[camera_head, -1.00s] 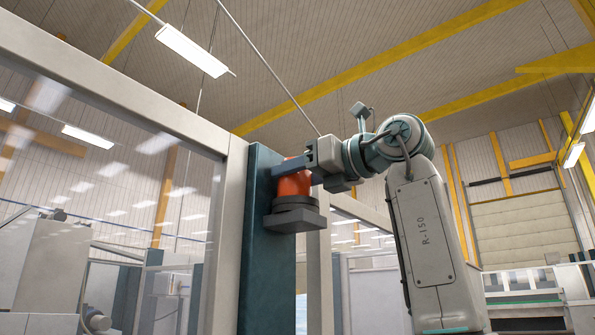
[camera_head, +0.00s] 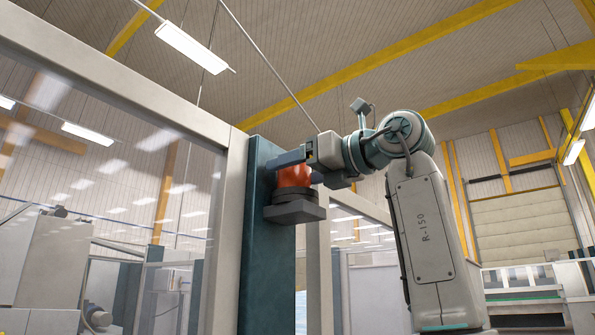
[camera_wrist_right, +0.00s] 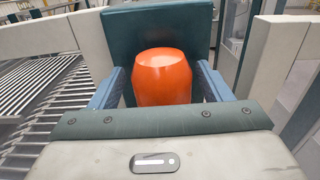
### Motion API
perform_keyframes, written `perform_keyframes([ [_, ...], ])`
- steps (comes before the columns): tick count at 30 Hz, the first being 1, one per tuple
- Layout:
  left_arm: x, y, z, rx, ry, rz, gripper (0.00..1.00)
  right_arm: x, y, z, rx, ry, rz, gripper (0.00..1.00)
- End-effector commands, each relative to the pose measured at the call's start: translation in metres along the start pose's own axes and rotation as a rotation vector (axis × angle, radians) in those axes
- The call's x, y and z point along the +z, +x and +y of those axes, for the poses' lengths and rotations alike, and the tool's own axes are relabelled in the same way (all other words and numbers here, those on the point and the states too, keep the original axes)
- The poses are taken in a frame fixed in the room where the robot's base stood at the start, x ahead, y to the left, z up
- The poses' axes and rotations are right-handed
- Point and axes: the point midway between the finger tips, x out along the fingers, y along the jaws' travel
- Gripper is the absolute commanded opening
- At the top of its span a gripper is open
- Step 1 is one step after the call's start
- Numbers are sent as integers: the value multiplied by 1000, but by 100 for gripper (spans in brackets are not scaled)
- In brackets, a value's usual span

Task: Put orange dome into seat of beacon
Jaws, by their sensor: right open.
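The orange dome (camera_head: 294,174) stands upright on the dark round seat of the beacon (camera_head: 296,212), which is fixed to a dark teal post. The dome's lower edge meets the seat in the head view, but how deep it sits I cannot tell. My right gripper (camera_head: 299,170) is open around the dome, with one blue finger on each side. In the right wrist view the dome (camera_wrist_right: 162,78) stands between the two fingers (camera_wrist_right: 160,90), with visible gaps on both sides. The seat is hidden there. My left gripper is not in view.
The teal post (camera_head: 268,275) stands right behind the beacon. A pale frame (camera_head: 229,235) with a glazed panel runs to the left of it. Slatted grey surface (camera_wrist_right: 45,100) lies left in the wrist view.

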Motion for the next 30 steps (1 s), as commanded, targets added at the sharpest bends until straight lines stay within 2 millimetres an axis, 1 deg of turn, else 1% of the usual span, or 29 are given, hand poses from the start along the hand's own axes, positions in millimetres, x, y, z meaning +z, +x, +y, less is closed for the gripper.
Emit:
perform_keyframes([
  [4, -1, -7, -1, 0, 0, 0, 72, 8, 0, 0, 0, 0, 0, 72],
  [6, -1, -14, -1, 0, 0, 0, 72, 16, 0, 0, 0, 0, 0, 72],
  [7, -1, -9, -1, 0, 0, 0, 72, 13, -4, -1, -2, 0, -1, 72],
  [8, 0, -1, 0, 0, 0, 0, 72, 8, -11, -1, -3, -1, -2, 72],
  [9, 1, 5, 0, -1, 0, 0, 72, 8, -21, -1, -4, -2, -4, 72],
  [15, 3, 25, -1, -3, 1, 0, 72, 7, -68, -1, -4, -1, -3, 72],
  [18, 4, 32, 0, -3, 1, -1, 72, 8, -88, -1, -4, -1, -2, 72],
  [21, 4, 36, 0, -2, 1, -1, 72, 9, -104, -1, -2, -1, -2, 72],
  [24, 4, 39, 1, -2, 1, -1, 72, 10, -114, 0, -1, -1, -1, 72],
  [30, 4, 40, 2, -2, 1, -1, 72, 12, -120, 0, 0, 0, 0, 72],
])
